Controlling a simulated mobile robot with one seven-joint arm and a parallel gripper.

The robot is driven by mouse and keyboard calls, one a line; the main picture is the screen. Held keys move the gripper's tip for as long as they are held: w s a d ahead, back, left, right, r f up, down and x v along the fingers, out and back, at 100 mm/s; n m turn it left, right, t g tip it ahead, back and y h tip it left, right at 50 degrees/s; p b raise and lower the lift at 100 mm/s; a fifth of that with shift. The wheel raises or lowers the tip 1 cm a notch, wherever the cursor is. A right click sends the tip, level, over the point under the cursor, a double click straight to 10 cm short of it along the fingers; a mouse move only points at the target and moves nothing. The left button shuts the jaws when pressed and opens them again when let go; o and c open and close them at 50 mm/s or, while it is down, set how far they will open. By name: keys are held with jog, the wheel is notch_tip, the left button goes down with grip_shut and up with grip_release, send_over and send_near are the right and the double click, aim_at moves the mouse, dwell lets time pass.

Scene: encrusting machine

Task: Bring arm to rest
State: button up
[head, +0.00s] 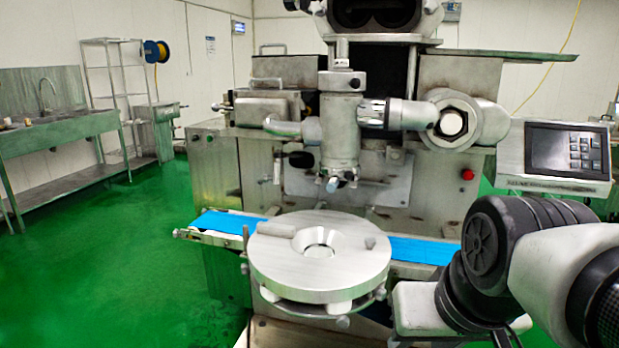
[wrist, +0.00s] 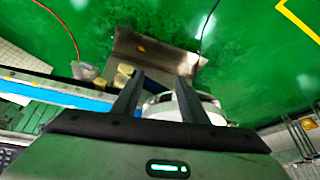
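My gripper (wrist: 159,77) shows in the wrist view with its two dark fingers spread apart. No held object can be made out between them. A rounded pale metal part (wrist: 210,103) shows behind and beside the right finger; I cannot tell how far off it is. In the head view my arm (head: 490,255) reaches in from the right, bent at a black joint, in front of the machine's right side. My fingers cannot be made out in that view.
The encrusting machine (head: 340,135) stands ahead, with a round metal table (head: 320,275) in front and a blue conveyor belt (head: 425,250) behind it. A control panel (head: 565,150) is at right. A sink counter (head: 55,135) stands far left. Green floor (head: 120,250) is clear at left.

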notch_tip(320, 180, up, 25)
jog(key=s+p, duration=0.1)
jog(key=p, duration=2.5)
jog(key=shift+s+a, duration=0.3)
jog(key=shift+s, duration=0.05)
jog(key=shift+r, duration=0.1)
